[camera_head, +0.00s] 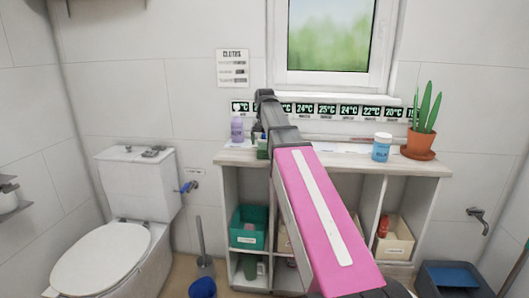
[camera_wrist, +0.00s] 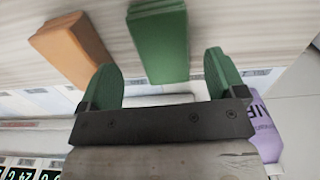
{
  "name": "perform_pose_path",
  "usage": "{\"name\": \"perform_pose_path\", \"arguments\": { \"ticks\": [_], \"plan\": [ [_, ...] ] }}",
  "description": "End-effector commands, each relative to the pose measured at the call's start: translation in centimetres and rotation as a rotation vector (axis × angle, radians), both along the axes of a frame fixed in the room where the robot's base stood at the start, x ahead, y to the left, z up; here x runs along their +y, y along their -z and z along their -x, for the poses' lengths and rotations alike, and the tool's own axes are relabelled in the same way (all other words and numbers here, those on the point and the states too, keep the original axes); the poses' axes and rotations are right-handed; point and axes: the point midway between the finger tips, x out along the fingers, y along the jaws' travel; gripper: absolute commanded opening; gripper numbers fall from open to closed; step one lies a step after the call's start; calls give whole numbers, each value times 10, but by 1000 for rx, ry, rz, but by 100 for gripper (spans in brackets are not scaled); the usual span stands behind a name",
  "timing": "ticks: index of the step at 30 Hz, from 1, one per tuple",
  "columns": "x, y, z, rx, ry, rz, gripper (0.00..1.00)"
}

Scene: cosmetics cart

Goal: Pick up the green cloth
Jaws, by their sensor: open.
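The green cloth (camera_wrist: 158,38) is a folded, block-like piece lying on the pale counter in the wrist view. My gripper (camera_wrist: 161,66) is open, with one green finger to each side of the line to the cloth. The cloth lies ahead between the fingertips, and nothing is gripped. In the head view my gripper (camera_head: 258,138) is low over the left part of the counter, largely hidden by my arm. A green patch shows below it there, but I cannot tell whether it is cloth or finger.
An orange folded cloth (camera_wrist: 68,48) lies left of the green one. A purple bottle (camera_wrist: 264,128) stands close by on the right; it also shows in the head view (camera_head: 237,129). A white-blue jar (camera_head: 381,148) and a potted cactus (camera_head: 420,140) stand at the counter's right.

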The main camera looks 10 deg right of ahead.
Motion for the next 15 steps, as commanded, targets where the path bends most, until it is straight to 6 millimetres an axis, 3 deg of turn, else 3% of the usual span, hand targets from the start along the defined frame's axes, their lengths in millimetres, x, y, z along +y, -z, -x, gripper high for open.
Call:
{"name": "perform_pose_path", "arguments": {
  "ticks": [9, 15],
  "plan": [
    [0, 39, -4, 1, 0, 0, 89],
    [0, 42, -5, -1, 0, 0, 89]
  ]
}}
